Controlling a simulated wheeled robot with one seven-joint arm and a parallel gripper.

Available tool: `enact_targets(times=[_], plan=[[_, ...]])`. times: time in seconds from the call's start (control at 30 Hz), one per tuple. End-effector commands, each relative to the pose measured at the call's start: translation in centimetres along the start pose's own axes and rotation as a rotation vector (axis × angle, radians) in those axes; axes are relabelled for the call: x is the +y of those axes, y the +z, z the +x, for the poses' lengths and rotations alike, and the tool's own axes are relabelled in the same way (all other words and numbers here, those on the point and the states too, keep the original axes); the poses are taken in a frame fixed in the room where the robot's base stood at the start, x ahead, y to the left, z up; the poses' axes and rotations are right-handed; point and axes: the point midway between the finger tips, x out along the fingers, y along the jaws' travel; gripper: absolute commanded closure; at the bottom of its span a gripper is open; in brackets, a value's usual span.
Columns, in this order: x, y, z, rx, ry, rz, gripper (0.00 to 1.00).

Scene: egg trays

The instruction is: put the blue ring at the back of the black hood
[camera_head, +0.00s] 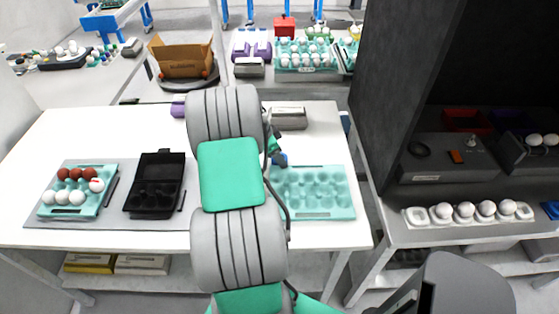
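The black hood (405,60) is the tall dark cabinet at the right, open at the front, with a shaded interior. A small blue thing (280,159) shows at the right edge of my arm, just above the empty teal egg tray on the white table; it may be the blue ring, but its shape is mostly hidden. My gripper (274,142) is at the far end of my arm over the table, largely hidden behind the arm links. I cannot see its fingertips or whether it touches the blue thing.
The table also holds a teal tray (335,209), a black carton (172,165) and a filled tray (52,210).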

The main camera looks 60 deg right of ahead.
Motion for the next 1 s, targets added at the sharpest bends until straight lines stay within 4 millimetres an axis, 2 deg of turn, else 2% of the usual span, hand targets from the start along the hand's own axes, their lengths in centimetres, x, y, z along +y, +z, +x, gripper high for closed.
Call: enact_targets(times=[0.07,0.7,1.0], plan=[[0.00,0.00,-0.02,0.000,0.000,0.000,0.45],[-0.01,0.01,-0.05,0.000,0.000,0.000,0.97],[-0.06,-0.26,-0.71,0.000,-0.001,0.001,0.98]])
